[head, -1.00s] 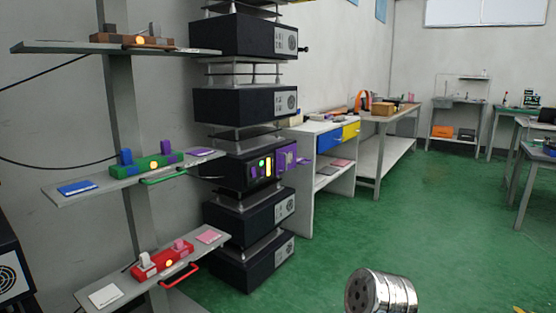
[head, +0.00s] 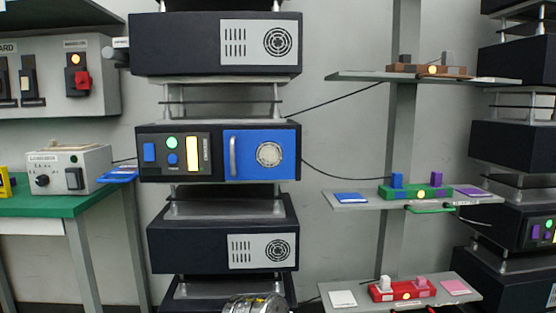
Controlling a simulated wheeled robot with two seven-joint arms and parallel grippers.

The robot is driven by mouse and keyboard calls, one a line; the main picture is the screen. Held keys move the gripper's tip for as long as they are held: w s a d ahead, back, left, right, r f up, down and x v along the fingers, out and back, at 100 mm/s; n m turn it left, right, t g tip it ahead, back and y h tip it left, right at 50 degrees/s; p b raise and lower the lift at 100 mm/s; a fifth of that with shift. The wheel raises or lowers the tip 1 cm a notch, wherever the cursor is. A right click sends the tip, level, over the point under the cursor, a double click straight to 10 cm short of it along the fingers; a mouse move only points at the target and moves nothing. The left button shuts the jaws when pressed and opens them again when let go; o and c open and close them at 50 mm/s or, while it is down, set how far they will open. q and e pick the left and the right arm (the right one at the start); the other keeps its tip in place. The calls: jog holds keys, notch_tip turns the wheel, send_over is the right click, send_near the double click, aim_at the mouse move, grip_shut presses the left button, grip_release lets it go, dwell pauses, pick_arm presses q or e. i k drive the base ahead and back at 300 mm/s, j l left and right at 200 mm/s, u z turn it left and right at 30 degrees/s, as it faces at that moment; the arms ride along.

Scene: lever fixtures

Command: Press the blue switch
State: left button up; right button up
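Several blue controls show in the head view. A blue rectangular switch (head: 149,152) is at the left end of a black rack unit (head: 217,181). To its right on the same panel are a green round light (head: 171,142), a small blue round button (head: 172,158) and a lit yellow bar (head: 193,153). A blue door (head: 259,155) with a handle fills the unit's right side. A blue upright block (head: 397,180) stands on a green base (head: 430,191) on the middle wall shelf at right. Neither gripper is in view.
A silver cylindrical part of mine shows at the bottom. A green-topped bench (head: 60,203) with a grey control box (head: 70,170) is at left. Shelves on a post at right hold a red fixture (head: 402,290) and a brown one (head: 428,69). Another rack stands far right.

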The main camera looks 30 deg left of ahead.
aim_at(148, 148)
jog(key=u, duration=1.85)
